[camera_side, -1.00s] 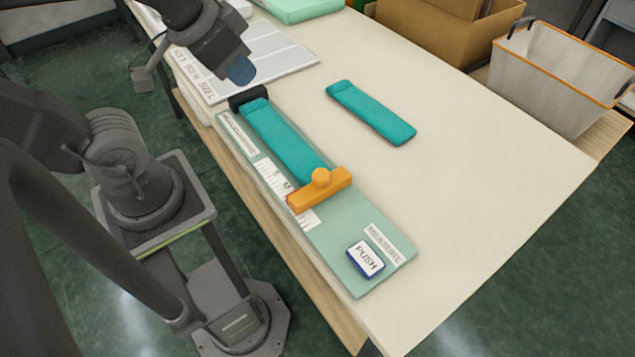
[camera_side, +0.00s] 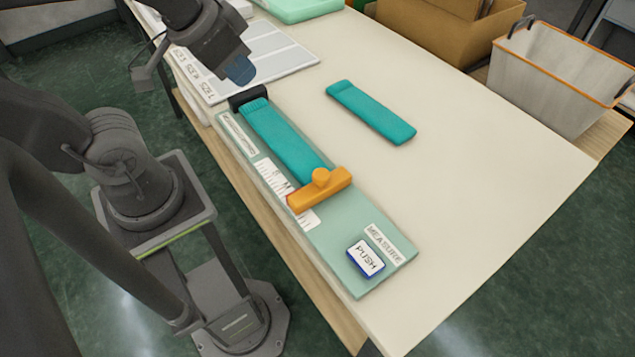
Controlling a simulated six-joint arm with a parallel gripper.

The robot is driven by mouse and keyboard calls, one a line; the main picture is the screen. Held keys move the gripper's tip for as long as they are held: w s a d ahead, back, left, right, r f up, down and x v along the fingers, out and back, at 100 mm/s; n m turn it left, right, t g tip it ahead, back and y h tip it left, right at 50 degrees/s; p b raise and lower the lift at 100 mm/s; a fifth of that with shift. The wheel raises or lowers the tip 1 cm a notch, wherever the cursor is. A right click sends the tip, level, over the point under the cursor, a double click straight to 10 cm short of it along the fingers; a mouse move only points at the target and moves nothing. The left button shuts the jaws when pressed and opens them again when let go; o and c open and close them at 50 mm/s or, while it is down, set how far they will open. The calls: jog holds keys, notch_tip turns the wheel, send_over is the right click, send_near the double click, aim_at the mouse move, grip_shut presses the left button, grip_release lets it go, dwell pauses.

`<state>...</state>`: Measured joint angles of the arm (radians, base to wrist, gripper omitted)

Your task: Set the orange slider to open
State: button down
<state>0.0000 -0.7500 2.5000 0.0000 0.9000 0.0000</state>
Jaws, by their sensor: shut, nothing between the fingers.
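The orange slider (camera_side: 320,191) with a round knob sits across the pale green measuring board (camera_side: 340,240). It touches or nearly touches the near end of a teal knitted strip (camera_side: 285,142) lying on the board. A black stop (camera_side: 249,96) is at the strip's far end.
A blue and white PUSH button (camera_side: 366,258) is at the board's near end. A second teal strip (camera_side: 371,112) lies on the table to the right. A white sorting sheet (camera_side: 265,60) lies behind. A cardboard box (camera_side: 425,38) and a grey bin (camera_side: 550,80) stand at the back right. The table's right side is clear.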

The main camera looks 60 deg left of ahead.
aim_at(322, 174)
jog(key=c, duration=1.6)
grip_release()
jog(key=shift+w, duration=0.15)
jog(key=shift+c, duration=0.2)
jog(key=o, duration=0.8)
jog(key=w+d+n+g, duration=0.1)
jog(key=w, duration=0.1)
jog(key=w+f+n+g+h, duration=0.1)
jog(key=w+n+g, duration=0.1)
jog(key=w+d+f+n+g, duration=0.1)
jog(key=w+n+g, duration=0.1)
jog(key=shift+w+d+f+h, duration=0.2)
jog(key=shift+w+d+h, duration=0.1)
jog(key=shift+w+h, duration=0.1)
jog(key=shift+o, duration=0.4)
jog(key=w+d+f+n+g+h, duration=0.1)
jog(key=w+d+f+n+g, duration=0.1)
jog(key=w+f+n+g, duration=0.1)
jog(key=shift+w+f+n+g, duration=0.4)
jog(key=shift+w+f, duration=0.25)
jog(key=shift+w, duration=0.35)
jog(key=x, duration=1.4)
jog(key=shift+w+d, duration=0.1)
jog(key=shift+d, duration=0.15)
jog(key=shift+c, duration=0.3)
jog(key=shift+d+r, duration=0.1)
grip_shut()
